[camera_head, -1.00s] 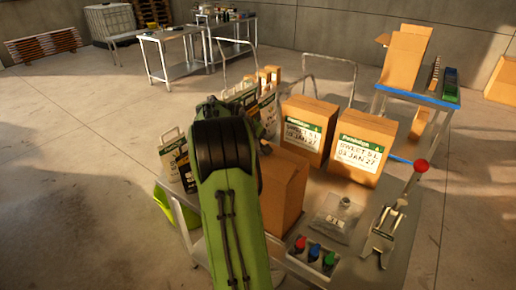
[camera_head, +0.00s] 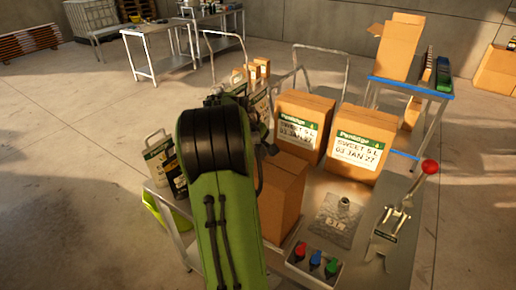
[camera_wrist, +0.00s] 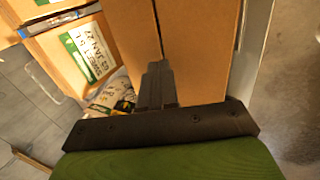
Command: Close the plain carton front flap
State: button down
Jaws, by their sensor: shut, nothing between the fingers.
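The plain carton (camera_head: 284,200) is a brown box without a label, on the bench just right of my arm in the head view. My arm hides its left part. In the wrist view, brown carton board (camera_wrist: 198,45) fills the upper middle, with dark lines running along it. I cannot tell for certain which panel is the front flap or how far it stands open. My gripper (camera_wrist: 157,88) is shut and empty, with its dark fingers over or against this board. Contact cannot be told. In the head view, my arm hides the fingers.
Two labelled cartons (camera_head: 301,125) (camera_head: 359,145) stand behind the plain one. A clear bag (camera_head: 338,220), a tray of coloured caps (camera_head: 314,264) and a red-knobbed lever press (camera_head: 393,225) occupy the bench's right side. Packs and jugs (camera_head: 160,155) stand at left.

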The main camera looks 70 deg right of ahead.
jog(key=shift+w+a, duration=0.1)
jog(key=shift+a, duration=0.2)
jog(key=shift+w+f, duration=0.1)
jog(key=shift+f, duration=0.05)
jog(key=shift+d+f, duration=0.3)
jog(key=shift+d, duration=0.15)
jog(key=shift+a, duration=0.1)
jog(key=shift+w+a+r, duration=0.1)
jog(key=shift+a+r, duration=0.25)
jog(key=shift+a, duration=0.35)
jog(key=p+v, duration=0.2)
jog(key=v, duration=1.3)
jog(key=shift+r, duration=0.3)
